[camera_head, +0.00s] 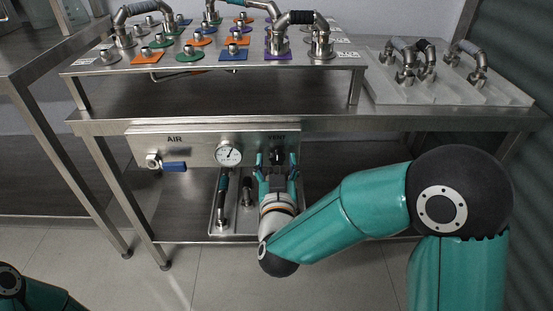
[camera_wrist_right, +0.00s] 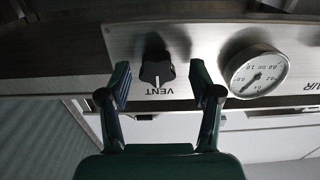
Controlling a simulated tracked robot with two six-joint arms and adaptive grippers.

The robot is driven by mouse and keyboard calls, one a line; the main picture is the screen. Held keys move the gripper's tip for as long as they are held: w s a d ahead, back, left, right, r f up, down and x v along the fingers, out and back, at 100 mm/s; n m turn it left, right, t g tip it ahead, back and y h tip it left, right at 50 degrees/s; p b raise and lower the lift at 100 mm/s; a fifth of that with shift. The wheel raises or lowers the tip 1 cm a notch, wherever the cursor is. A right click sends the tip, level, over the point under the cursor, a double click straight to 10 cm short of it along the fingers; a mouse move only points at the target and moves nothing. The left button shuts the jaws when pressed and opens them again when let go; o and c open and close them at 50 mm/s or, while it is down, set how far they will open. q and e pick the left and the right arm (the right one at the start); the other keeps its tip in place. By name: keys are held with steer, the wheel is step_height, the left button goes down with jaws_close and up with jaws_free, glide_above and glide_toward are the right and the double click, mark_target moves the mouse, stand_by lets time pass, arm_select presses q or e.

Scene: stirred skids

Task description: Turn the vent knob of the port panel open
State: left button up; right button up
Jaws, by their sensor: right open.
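The port panel (camera_head: 200,142) is a steel plate under the front of the table, marked AIR at the left and VENT at the right. The black vent knob (camera_wrist_right: 157,68) shows in the right wrist view, with the VENT label beside it. In the head view the knob (camera_head: 278,156) is partly hidden by my right gripper (camera_head: 277,163). My right gripper is open, with one finger on each side of the knob. It also shows in the right wrist view (camera_wrist_right: 159,85). Only a piece of my left arm shows at the lower left.
A round gauge (camera_head: 228,154) sits left of the knob. A blue-handled valve (camera_head: 173,166) is under AIR. A steel tray (camera_head: 217,219) with fittings stands below on the lower shelf. A rack (camera_head: 215,67) of fittings and a grey tray (camera_head: 451,92) stand on the table.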

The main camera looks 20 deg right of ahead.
steer(key=shift+d, duration=0.1)
steer(key=c, duration=1.1)
steer(key=shift+d, duration=0.1)
